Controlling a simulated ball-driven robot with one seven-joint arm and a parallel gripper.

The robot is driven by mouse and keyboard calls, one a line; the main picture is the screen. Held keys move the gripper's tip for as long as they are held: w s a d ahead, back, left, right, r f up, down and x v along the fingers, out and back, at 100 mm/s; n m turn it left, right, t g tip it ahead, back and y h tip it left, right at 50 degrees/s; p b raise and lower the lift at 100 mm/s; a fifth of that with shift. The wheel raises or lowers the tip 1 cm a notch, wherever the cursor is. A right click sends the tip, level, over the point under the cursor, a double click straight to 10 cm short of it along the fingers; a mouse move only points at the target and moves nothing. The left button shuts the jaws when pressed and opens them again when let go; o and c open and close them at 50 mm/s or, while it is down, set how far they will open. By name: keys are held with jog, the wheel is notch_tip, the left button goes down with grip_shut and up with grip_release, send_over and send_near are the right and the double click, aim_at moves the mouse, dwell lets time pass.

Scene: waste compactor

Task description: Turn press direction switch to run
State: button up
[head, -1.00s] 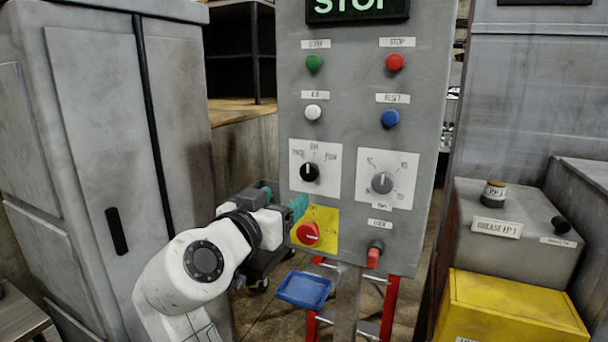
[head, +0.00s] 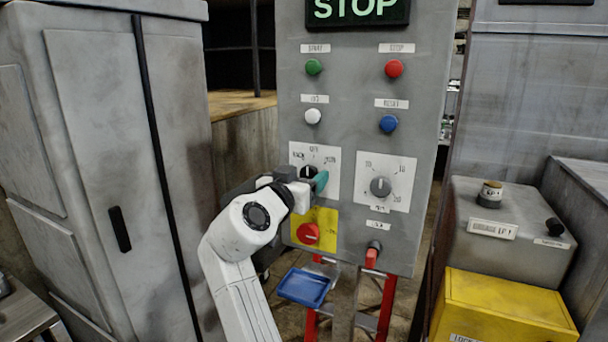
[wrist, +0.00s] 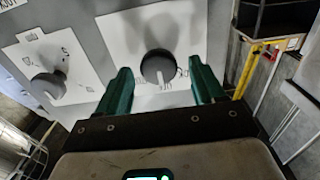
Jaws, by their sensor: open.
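The press direction switch is a round dark knob (head: 308,171) on a white plate, below a small green-lettered STOP display. The labels around it look like BACK, OFF and RUN, with RUN at the right. My gripper (head: 318,182) is at this knob and covers part of it. In the wrist view the knob (wrist: 157,68) lies between the two green fingers of my open gripper (wrist: 160,70).
A grey dial (head: 380,187) sits right of the switch. A red knob on a yellow plate (head: 327,222) is just below, and a red-handled lock switch (head: 372,255) is lower right. A tall grey cabinet (head: 90,140) stands left; a yellow box (head: 510,305) stands right.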

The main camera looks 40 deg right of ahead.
jog(key=shift+c, duration=0.5)
jog(key=c, duration=0.9)
